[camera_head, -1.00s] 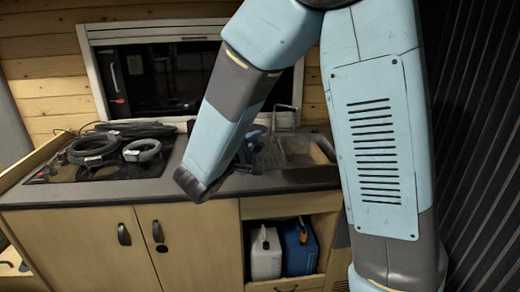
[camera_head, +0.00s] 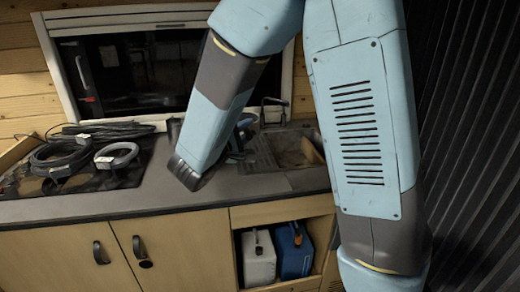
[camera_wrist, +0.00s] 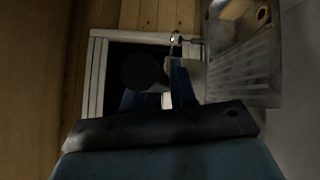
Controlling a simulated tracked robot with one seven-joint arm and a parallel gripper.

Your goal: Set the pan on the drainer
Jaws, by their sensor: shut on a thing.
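My gripper (camera_head: 238,138) is mostly hidden behind my forearm in the head view, with only blue parts showing above the counter. In the wrist view, my gripper (camera_wrist: 155,92) is shut on the pan, a dark round shape (camera_wrist: 143,72) between and beyond the blue fingers. Its outline is hard to tell against the black window. In the head view a dark edge left of my forearm looks like part of the pan (camera_head: 173,129). The drainer is the ribbed metal area (camera_head: 262,156) left of the sink basin; it also shows in the wrist view (camera_wrist: 243,75), right of my gripper.
Coiled black cables (camera_head: 62,158) and a grey coil (camera_head: 116,155) lie on the hob at left. The counter (camera_head: 150,190) is bare at the front middle. A window stands behind.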

